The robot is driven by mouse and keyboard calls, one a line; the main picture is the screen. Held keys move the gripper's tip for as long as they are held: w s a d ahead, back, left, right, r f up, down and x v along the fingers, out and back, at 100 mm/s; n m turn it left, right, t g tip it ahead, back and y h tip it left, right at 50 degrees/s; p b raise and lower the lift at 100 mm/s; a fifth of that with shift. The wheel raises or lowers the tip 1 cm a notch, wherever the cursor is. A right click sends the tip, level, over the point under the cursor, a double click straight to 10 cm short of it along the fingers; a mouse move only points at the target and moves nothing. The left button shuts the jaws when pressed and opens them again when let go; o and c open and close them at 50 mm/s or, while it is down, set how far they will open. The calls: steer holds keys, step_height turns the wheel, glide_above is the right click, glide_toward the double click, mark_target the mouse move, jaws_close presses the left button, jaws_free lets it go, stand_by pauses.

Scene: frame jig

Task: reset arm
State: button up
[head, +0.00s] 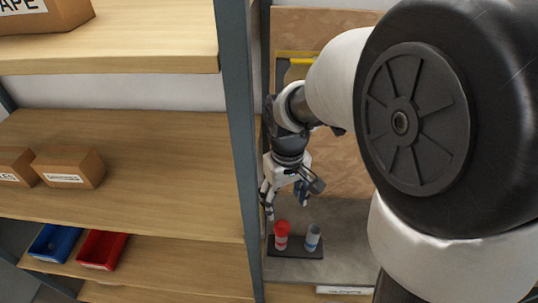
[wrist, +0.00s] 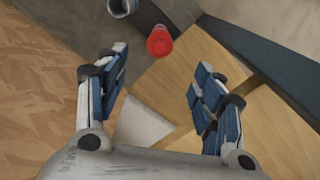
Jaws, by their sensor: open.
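My gripper (head: 285,198) hangs from my arm at the middle of the head view, to the right of a grey shelf post. It is open and empty. In the wrist view its two blue-padded fingers (wrist: 160,92) are spread wide apart, with nothing between them. A red-topped container (head: 281,234) and a grey-blue container with an open top (head: 312,238) stand on a dark tray (head: 298,254) below the gripper. The red one (wrist: 159,42) and the grey one (wrist: 121,7) also show beyond the fingers in the wrist view, apart from them.
A wooden shelf unit (head: 140,160) with a grey post (head: 239,130) fills the left. It holds cardboard boxes (head: 69,167), a blue bin (head: 55,242) and a red bin (head: 102,249). A yellow bar (head: 297,55) is behind my arm. Grey surface (head: 345,262) lies bare right of the tray.

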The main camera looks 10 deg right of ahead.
steer(key=s+r+m+t+b, duration=0.1)
steer(key=s+r+t+b, duration=0.1)
steer(key=s, duration=0.5)
steer(key=s+r+m+t+b, duration=0.1)
steer(key=s+r+t+b, duration=0.1)
steer(key=s, duration=0.6)
step_height(320, 180, up, 3)
steer(key=shift+f+t+b, duration=0.2)
steer(key=shift+t+b, duration=0.1)
steer(key=shift+b, duration=0.25)
steer(key=shift+c, duration=0.4)
